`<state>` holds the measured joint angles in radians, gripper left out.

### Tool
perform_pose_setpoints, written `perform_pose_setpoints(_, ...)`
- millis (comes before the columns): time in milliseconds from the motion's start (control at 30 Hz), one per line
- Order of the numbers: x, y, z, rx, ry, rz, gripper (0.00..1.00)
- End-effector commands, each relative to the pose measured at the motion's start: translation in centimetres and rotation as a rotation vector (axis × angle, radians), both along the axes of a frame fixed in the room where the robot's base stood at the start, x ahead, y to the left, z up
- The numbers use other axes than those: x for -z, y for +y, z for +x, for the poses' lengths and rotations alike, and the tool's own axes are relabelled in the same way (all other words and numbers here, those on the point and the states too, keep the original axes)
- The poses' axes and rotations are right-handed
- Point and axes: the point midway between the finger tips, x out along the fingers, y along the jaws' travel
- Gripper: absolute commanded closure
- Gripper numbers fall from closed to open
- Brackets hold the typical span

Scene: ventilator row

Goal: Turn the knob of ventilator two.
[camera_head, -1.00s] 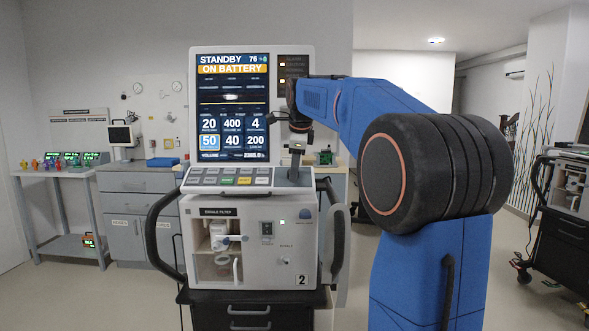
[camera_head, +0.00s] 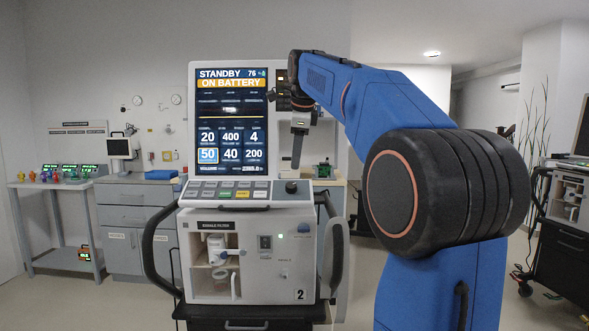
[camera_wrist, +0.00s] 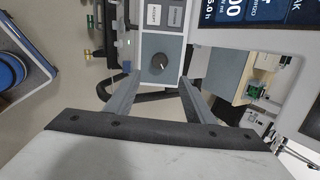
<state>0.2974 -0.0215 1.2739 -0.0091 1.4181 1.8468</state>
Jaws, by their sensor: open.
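Ventilator two (camera_head: 255,254) carries the number 2 at its lower right and a tall lit screen (camera_head: 232,122) reading STANDBY, ON BATTERY. Its dark round knob (camera_head: 291,187) sits at the right end of the sloped button panel. In the wrist view the knob (camera_wrist: 159,61) is on a grey pad, with a small pale mark on it. My gripper (camera_head: 296,166) points down above the knob, apart from it. In the wrist view my gripper (camera_wrist: 158,79) has its two fingers spread and empty, and the knob appears just beyond the gap between the tips.
Black side handles (camera_head: 157,247) curve out from the ventilator. The screen stands close behind the button panel. Another ventilator (camera_head: 568,197) is at the right edge. A grey cabinet (camera_head: 137,218) and a side table (camera_head: 60,215) stand at the back left. Floor is open between.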

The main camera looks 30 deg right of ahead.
Motion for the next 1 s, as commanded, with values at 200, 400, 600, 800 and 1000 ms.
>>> perform_pose_setpoints(200,-3.6,0.6,-1.7,0.0,-0.002,-0.001,0.51)
perform_pose_setpoints(400,-5.4,0.9,-2.6,0.0,0.0,0.0,0.51)
perform_pose_setpoints(600,-5.9,0.9,-2.9,0.0,0.001,0.001,0.51)
perform_pose_setpoints(800,-5.8,0.9,-2.8,0.0,0.001,0.001,0.51)
perform_pose_setpoints(1000,-5.8,0.9,-2.8,0.0,0.001,0.001,0.51)
